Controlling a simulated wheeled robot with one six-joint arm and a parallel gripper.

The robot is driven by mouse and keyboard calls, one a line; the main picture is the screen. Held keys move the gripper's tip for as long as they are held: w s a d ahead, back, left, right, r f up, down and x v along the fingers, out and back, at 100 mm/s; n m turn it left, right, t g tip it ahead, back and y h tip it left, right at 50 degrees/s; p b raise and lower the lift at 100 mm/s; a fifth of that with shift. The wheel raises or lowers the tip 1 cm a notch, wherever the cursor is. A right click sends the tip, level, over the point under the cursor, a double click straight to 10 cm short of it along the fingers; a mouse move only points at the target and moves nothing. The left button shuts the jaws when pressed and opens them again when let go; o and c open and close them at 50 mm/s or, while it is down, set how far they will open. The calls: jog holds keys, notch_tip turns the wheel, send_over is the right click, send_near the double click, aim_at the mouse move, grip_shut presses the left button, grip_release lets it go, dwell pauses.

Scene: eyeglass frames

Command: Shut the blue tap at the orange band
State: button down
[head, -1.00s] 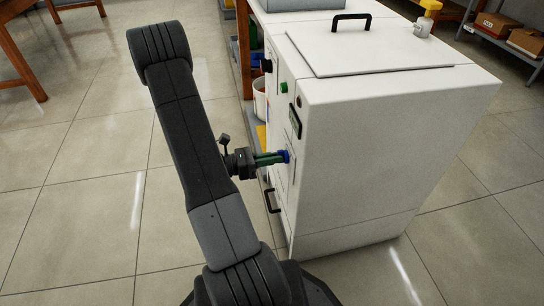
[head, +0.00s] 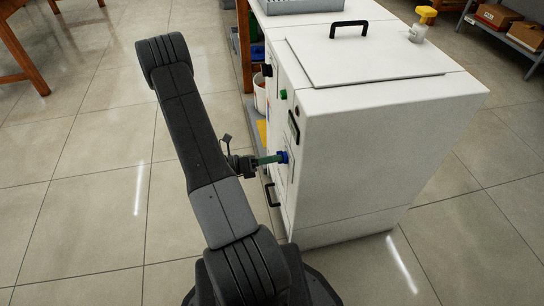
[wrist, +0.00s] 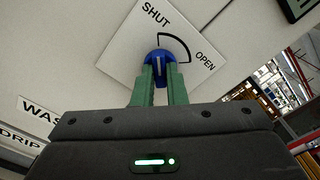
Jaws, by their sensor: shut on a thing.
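The blue tap (wrist: 159,59) is a round knob with a pale line across its front. It sits on a white plate (wrist: 125,45) marked SHUT at upper left and OPEN at right, with a black arc between. My gripper (wrist: 160,72) has its two green fingers closed on the tap, one on each side. In the head view, the blue tap (head: 283,157) is on the white cabinet's left face, and my gripper (head: 280,158) reaches it from the left. No orange band shows; the fingers hide the lower part of the tap.
The white cabinet (head: 370,160) has a lid with a black handle (head: 349,23), a green button (head: 283,94) and a lower black handle (head: 272,195). A yellow-topped bottle (head: 421,27) stands on top.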

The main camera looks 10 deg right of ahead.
dwell(0.3)
jog(key=c, duration=1.5)
grip_release()
jog(key=shift+o, duration=0.2)
jog(key=a+p, duration=0.2)
jog(key=a, duration=1.2)
jog(key=shift+s, duration=0.25)
jog(key=shift+d, duration=0.1)
jog(key=d+b, duration=0.2)
jog(key=d, duration=1.1)
jog(key=shift+w+d, duration=0.25)
jog(key=shift+d, duration=0.15)
jog(key=shift+a, duration=0.15)
